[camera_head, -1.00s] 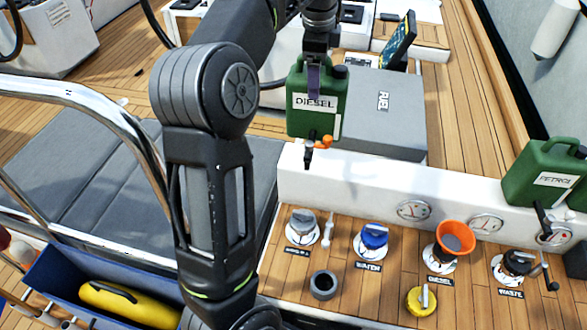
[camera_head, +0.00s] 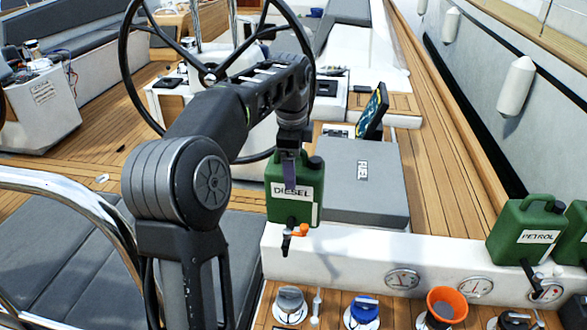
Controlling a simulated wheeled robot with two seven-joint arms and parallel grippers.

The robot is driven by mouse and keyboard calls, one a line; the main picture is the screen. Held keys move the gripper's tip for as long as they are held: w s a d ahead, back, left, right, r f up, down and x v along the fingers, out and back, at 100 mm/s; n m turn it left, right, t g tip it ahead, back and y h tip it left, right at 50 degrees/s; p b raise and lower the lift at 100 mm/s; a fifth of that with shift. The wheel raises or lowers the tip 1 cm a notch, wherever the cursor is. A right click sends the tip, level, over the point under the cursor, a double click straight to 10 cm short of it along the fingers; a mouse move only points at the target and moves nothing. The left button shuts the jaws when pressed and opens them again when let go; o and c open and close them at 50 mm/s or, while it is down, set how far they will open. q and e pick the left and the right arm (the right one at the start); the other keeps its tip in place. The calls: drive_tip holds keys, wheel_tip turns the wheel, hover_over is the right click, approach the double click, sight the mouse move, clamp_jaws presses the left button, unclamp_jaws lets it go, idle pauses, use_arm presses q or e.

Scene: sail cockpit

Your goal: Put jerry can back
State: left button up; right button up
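The green jerry can labelled DIESEL (camera_head: 308,210) is upright, near the white ledge. A black tap with an orange handle (camera_head: 298,231) is on its front lower side. My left gripper (camera_head: 290,172) comes down from above onto the top of this can and appears shut on its handle. One purple finger hangs in front of the can, and the other finger is hidden. I cannot tell whether the can's base touches anything. A second green jerry can, labelled PETROL (camera_head: 538,238), stands on the ledge at the right. My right gripper is out of view.
A grey box marked FUEL (camera_head: 360,180) stands right behind the diesel can. The white ledge (camera_head: 345,244) carries gauges. Below it are deck fillers and an orange funnel (camera_head: 447,303). A steering wheel (camera_head: 135,60) and a steel rail (camera_head: 75,190) are at the left.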

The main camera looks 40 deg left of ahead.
use_arm(q)
drive_tip(key=shift+f, duration=1.1)
drive_tip(key=shift+f+p, duration=0.35)
drive_tip(key=shift+f, duration=1.7)
drive_tip(key=o, duration=2)
drive_tip(key=shift+c, duration=0.2)
drive_tip(key=r, duration=0.4)
drive_tip(key=s+r, duration=0.1)
drive_tip(key=r, duration=0.3)
drive_tip(key=s+d+r, duration=0.1)
drive_tip(key=r, duration=0.3)
drive_tip(key=shift+d, duration=0.1)
